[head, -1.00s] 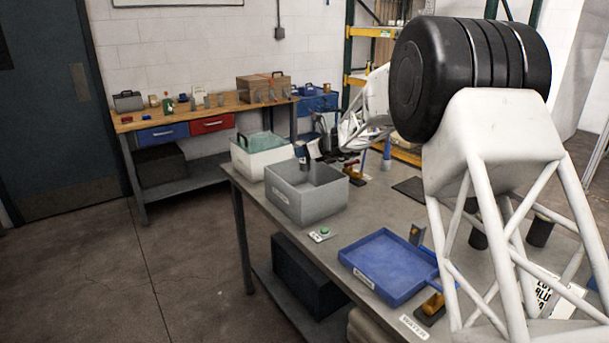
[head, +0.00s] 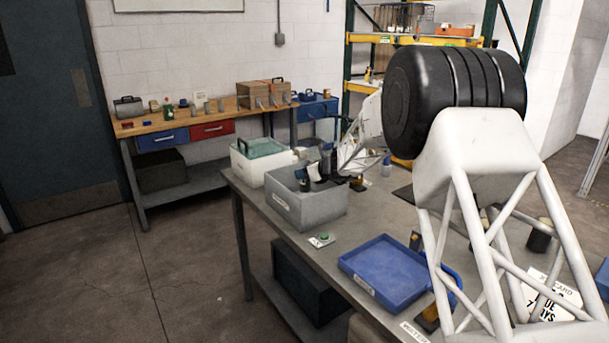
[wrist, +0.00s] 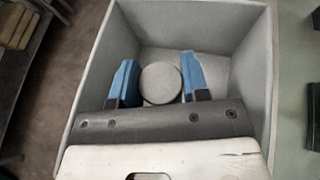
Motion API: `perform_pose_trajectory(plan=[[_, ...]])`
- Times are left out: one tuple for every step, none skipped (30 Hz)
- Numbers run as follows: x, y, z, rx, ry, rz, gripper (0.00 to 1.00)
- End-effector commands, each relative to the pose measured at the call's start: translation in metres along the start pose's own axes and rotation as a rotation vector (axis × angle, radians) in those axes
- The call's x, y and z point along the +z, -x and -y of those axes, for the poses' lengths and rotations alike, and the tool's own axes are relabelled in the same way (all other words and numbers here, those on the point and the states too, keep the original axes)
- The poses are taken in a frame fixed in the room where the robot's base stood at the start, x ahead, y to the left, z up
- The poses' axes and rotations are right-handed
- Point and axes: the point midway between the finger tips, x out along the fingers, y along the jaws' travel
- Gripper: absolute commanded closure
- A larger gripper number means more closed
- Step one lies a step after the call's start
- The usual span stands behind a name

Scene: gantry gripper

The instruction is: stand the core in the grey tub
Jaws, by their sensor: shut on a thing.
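The grey tub (head: 298,210) stands on the table, open at the top, with a label on its front wall. Its inside wall (wrist: 245,60) fills much of the wrist view. My gripper (head: 308,180) reaches down into the tub's opening in the head view. In the wrist view, the blue fingers of my gripper (wrist: 160,76) are shut on the core (wrist: 160,84), a round grey piece seen end-on. The core is within the tub's walls, apart from the far wall. Its lower part is hidden, so I cannot tell whether it touches the floor.
A white bin (head: 262,160) with a greenish inside stands just behind the tub. Dark cylinders (head: 538,238) stand at right, partly behind my arm.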

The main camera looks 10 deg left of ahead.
Motion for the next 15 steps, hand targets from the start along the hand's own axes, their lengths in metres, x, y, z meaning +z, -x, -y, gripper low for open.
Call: perform_pose_trajectory(plan=[[-0.0026,-0.0012,0.0001,0.000,0.000,0.001,0.89],[-0.0039,-0.0018,0.0002,-0.001,0.000,0.001,0.89],[-0.0050,-0.0023,0.0002,-0.001,0.001,0.002,0.89],[-0.0055,-0.0025,0.0002,-0.001,0.001,0.002,0.89],[-0.0057,-0.0025,0.0002,-0.001,0.001,0.002,0.89],[-0.0058,-0.0026,0.0002,-0.001,0.001,0.002,0.89],[-0.0057,-0.0025,0.0002,-0.001,0.001,0.002,0.89],[-0.0057,-0.0025,0.0002,-0.001,0.001,0.002,0.89],[-0.0057,-0.0025,0.0002,-0.001,0.001,0.002,0.89],[-0.0057,-0.0025,0.0002,-0.001,0.001,0.002,0.89],[-0.0057,-0.0025,0.0002,-0.001,0.001,0.002,0.89],[-0.0059,-0.0025,0.0001,-0.001,0.001,0.002,0.89],[-0.0061,-0.0027,0.0001,-0.001,0.001,0.002,0.89],[-0.0066,-0.0028,0.0001,-0.001,0.001,0.002,0.89],[-0.0074,-0.0032,0.0001,-0.001,0.001,0.002,0.89]])
